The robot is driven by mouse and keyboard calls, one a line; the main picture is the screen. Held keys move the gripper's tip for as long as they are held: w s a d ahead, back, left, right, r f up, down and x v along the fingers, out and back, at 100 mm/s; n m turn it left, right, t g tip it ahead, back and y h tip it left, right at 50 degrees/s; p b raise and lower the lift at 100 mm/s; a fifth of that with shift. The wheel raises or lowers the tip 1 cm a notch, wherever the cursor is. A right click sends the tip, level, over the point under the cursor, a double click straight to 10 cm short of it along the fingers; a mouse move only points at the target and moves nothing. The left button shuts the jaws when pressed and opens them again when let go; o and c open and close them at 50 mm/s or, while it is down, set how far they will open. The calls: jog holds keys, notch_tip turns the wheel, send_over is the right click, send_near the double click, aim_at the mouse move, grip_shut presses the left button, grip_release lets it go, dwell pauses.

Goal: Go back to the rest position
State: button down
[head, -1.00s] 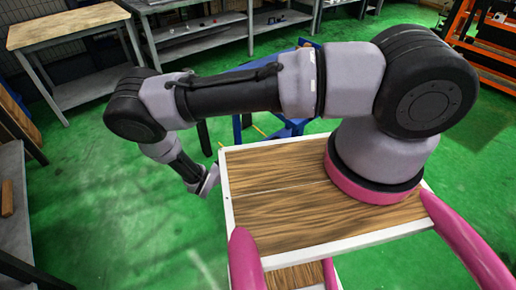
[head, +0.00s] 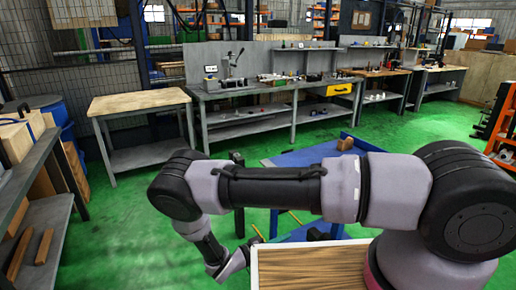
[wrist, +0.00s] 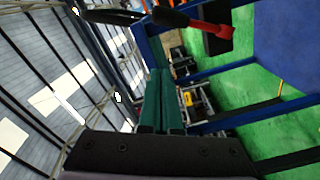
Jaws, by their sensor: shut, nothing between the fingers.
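My gripper (wrist: 160,76) shows in the wrist view as two dark green fingers lying side by side, closed together with nothing between them. In the head view my arm stretches to the left and bends down at the elbow. The end of the arm hangs low beside the left edge of my wooden top, and the fingertips cannot be made out there.
A blue table-like frame (head: 300,158) stands close behind my arm. A grey workbench (head: 255,88) with a yellow drawer (head: 339,89) and a small wood-topped table (head: 137,101) stand farther back. Grey shelving (head: 25,185) is at left. Green floor between is open.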

jog(key=w+d+r+m+g+y, duration=0.25)
jog(key=r+g+y, duration=0.3)
jog(key=r, duration=1.25)
jog(key=w+d+r+m+g+y, duration=0.1)
jog(key=d+r+m+g+y, duration=0.3)
jog(key=r, duration=1.3)
jog(key=s+d+r+t+y, duration=0.2)
jog(key=s+r, duration=0.2)
jog(key=r, duration=0.3)
jog(key=s+d+r+n+t+y, duration=0.1)
jog(key=s+d+r+t+y, duration=0.2)
jog(key=s+r, duration=0.2)
jog(key=s+d+r+t+y, duration=0.2)
jog(key=s+r+t+y, duration=0.1)
jog(key=r, duration=0.8)
jog(key=shift+s+d+n, duration=0.15)
jog(key=shift+s+n, duration=0.2)
jog(key=shift+s, duration=0.5)
